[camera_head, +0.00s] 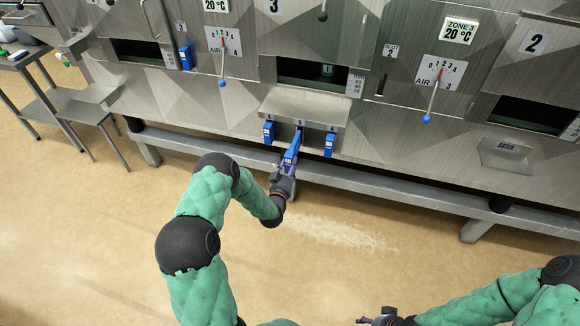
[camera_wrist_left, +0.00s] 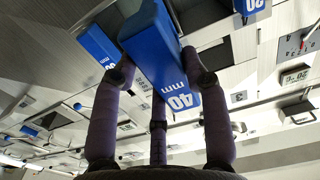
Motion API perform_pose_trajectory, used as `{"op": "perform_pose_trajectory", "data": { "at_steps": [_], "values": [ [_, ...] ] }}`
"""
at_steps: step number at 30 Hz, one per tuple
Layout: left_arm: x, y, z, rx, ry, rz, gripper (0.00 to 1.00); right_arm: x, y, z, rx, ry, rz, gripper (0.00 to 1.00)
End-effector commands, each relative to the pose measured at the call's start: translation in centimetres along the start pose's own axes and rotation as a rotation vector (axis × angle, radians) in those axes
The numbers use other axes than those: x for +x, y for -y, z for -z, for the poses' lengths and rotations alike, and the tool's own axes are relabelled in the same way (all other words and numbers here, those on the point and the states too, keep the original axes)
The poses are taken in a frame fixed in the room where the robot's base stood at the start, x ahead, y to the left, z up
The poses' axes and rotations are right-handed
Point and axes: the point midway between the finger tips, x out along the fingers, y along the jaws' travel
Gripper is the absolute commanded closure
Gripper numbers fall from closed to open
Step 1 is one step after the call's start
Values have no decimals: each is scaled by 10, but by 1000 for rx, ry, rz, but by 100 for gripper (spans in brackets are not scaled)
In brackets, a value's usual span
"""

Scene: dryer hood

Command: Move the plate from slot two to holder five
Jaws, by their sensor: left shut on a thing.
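The blue plate (camera_head: 292,150), marked 40 mm in the left wrist view (camera_wrist_left: 155,50), is held by my left gripper (camera_head: 288,168). The fingers are shut around the plate's lower end. The plate is tilted and reaches up to the middle of the steel rack (camera_head: 304,107); I cannot tell whether its upper end is still inside the slot. A blue plate hangs on the rack's left (camera_head: 268,132) and another on its right (camera_head: 330,145). My right gripper (camera_head: 378,320) is partly cut off at the bottom edge, and its finger state is unclear.
The dryer's metal front has dark openings (camera_head: 312,74), blue-knobbed levers (camera_head: 426,119) and another blue plate (camera_head: 187,57) at the left. A low rail (camera_head: 400,198) runs along its base. A steel trolley (camera_head: 75,102) stands at the left. The floor (camera_head: 350,265) before the rack is clear.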

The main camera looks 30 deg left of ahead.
Motion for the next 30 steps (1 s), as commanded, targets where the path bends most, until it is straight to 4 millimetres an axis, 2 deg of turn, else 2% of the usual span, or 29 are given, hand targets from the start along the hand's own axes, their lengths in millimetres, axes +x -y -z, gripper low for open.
{"op": "perform_pose_trajectory", "data": {
  "at_steps": [30],
  "values": [
    [0,0,1,1,-3,0,100,8,-3,0,0,0,0,45]
  ]
}}
